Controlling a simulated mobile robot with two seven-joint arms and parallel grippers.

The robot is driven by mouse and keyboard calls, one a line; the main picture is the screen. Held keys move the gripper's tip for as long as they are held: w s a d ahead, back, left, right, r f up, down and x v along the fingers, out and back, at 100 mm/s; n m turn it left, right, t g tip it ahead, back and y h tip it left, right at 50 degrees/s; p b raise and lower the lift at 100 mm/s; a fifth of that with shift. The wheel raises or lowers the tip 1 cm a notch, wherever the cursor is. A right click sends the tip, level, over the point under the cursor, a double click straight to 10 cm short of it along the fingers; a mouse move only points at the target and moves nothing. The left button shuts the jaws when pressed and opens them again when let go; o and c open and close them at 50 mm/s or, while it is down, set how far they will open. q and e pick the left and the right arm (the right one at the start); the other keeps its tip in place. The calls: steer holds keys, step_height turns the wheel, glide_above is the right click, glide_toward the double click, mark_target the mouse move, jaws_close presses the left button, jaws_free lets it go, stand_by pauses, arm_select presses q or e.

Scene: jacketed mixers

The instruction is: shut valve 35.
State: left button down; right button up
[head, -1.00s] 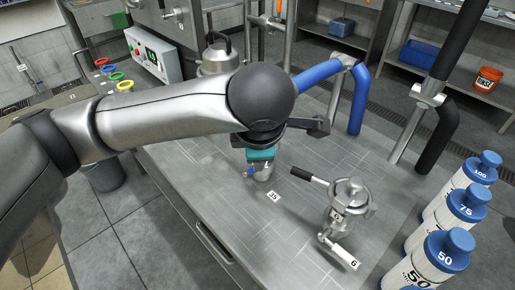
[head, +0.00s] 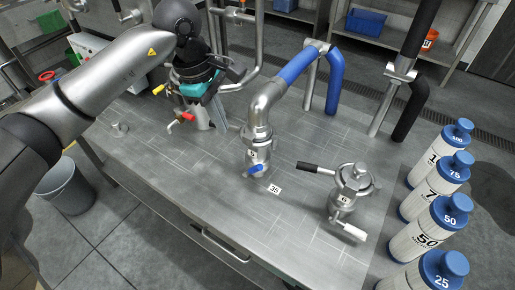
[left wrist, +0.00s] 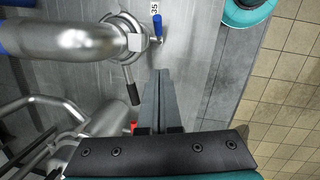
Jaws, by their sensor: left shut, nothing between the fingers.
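The number plate 35 (head: 275,189) lies on the steel bench beside a small blue handle (head: 255,169) at the foot of a steel pipe fitting (head: 258,150). In the left wrist view the blue handle (left wrist: 157,25) and plate 35 (left wrist: 154,8) show at the top, with a black handle (left wrist: 131,90) on the fitting beside them. My left gripper (left wrist: 162,74) is shut and empty, its fingers pointing toward the blue handle but apart from it. In the head view it is left of the fitting, its fingertips hard to make out. My right gripper is out of view.
A pot-like fitting (head: 352,185) with black and white handles stands right of plate 35. Several blue-capped bottles (head: 427,234) line the right edge. Red (head: 188,117) and yellow (head: 159,90) handles are close to my left gripper. Bare bench lies in front.

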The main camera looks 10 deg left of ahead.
arm_select(q)
glide_above(250, 169)
steer(key=a, duration=0.2)
step_height(250, 169, down, 11)
steer(key=shift+s+d+f, duration=0.1)
steer(key=shift+d+f, duration=0.3)
steer(key=shift+d, duration=0.15)
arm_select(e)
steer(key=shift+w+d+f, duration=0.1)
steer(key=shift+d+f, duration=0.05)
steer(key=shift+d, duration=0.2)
